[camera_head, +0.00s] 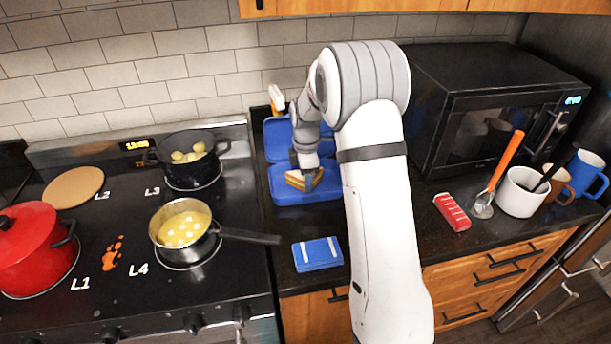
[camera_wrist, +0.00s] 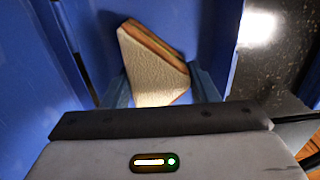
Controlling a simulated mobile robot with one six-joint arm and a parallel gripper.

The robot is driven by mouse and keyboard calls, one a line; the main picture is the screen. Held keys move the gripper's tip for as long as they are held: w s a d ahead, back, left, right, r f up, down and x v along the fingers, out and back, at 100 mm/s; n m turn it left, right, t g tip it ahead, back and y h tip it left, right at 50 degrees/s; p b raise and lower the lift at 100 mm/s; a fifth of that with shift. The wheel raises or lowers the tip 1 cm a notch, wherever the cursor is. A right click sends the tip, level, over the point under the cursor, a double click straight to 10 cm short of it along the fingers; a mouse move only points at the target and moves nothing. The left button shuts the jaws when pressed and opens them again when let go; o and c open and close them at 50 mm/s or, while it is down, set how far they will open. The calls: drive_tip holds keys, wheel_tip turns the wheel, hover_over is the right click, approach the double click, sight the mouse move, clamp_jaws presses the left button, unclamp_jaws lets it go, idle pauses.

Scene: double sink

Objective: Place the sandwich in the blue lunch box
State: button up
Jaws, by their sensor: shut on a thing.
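The sandwich (camera_head: 301,181) is a triangular half with brown crust and a layered filling. The blue lunch box (camera_head: 283,198) lies open on the dark counter, its lid raised at the back. My gripper (camera_head: 307,177) is shut on the sandwich, over or inside the lunch box's base. In the wrist view the sandwich (camera_wrist: 153,65) sits tilted between the fingers, with the blue box (camera_wrist: 215,30) around it. I cannot tell whether the sandwich touches the box floor. My arm hides part of the box's right side in the head view.
A smaller blue case (camera_head: 318,254) with white bands lies in front of the box. The stove at left holds a saucepan (camera_head: 182,232) whose handle points toward the box, a black pot (camera_head: 190,160) and a red pot (camera_head: 35,250). A microwave (camera_head: 490,110) stands at right.

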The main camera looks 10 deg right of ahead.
drive_tip(key=shift+f, duration=0.1)
drive_tip(key=shift+o, duration=0.6)
drive_tip(key=shift+f, duration=0.1)
drive_tip(key=o, duration=0.5)
drive_tip(key=shift+c, duration=0.2)
wheel_tip(320, 180, up, 11)
drive_tip(key=b, duration=0.1)
drive_tip(key=s+r+m, duration=0.4)
drive_tip(key=s+r, duration=0.2)
drive_tip(key=s, duration=0.1)
drive_tip(key=s+f+m+t, duration=0.1)
drive_tip(key=s+m+t, duration=0.2)
drive_tip(key=s+m, duration=1)
drive_tip(key=s, duration=1.2)
drive_tip(key=shift+m, duration=0.3)
drive_tip(key=shift+f, duration=0.1)
